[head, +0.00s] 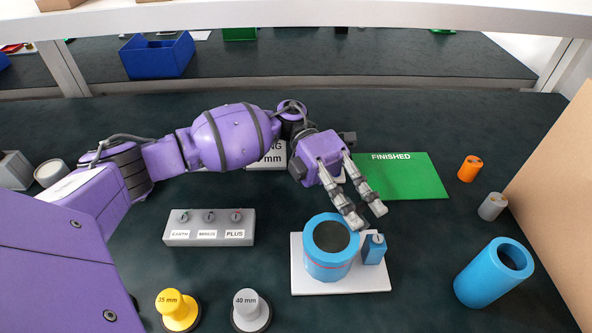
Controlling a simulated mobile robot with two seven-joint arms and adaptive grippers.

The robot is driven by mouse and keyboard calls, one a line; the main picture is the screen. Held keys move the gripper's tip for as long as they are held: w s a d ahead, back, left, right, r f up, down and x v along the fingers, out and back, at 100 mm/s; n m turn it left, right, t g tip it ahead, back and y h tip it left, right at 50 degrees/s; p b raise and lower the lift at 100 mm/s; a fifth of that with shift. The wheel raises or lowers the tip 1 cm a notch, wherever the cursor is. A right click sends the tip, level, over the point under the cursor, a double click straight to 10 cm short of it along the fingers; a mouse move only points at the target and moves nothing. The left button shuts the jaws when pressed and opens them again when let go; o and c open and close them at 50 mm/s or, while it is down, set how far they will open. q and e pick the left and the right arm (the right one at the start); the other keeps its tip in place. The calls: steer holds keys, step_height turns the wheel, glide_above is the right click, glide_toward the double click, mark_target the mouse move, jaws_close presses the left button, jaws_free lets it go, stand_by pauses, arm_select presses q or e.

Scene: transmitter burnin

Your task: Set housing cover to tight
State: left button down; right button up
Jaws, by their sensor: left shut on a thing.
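The blue round housing (328,272) stands upright on a white base plate (312,286). Its blue housing cover (315,240) has a dark round top, and a thin red line runs around the side below. My left gripper (366,216) reaches down from the back to the cover's right rear rim. Its two fingers are a little apart and shut on the cover's edge; the exact contact is hard to see. A small blue block (372,254) with a grey top stands beside the housing on the plate. My right gripper is not in view.
A grey box (210,237) labelled EARTH, MINUS, PLUS lies left. Yellow (176,308) and grey (250,308) knobs stand in front. A green FINISHED mat (415,180) lies behind. A blue cylinder (490,275), orange and grey pieces and a brown panel (560,200) are right.

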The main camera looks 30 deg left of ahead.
arm_select(q)
steer(key=shift+f, duration=0.35)
steer(key=c, duration=1.8)
jaws_free()
steer(key=shift+r, duration=0.2)
steer(key=v, duration=1.2)
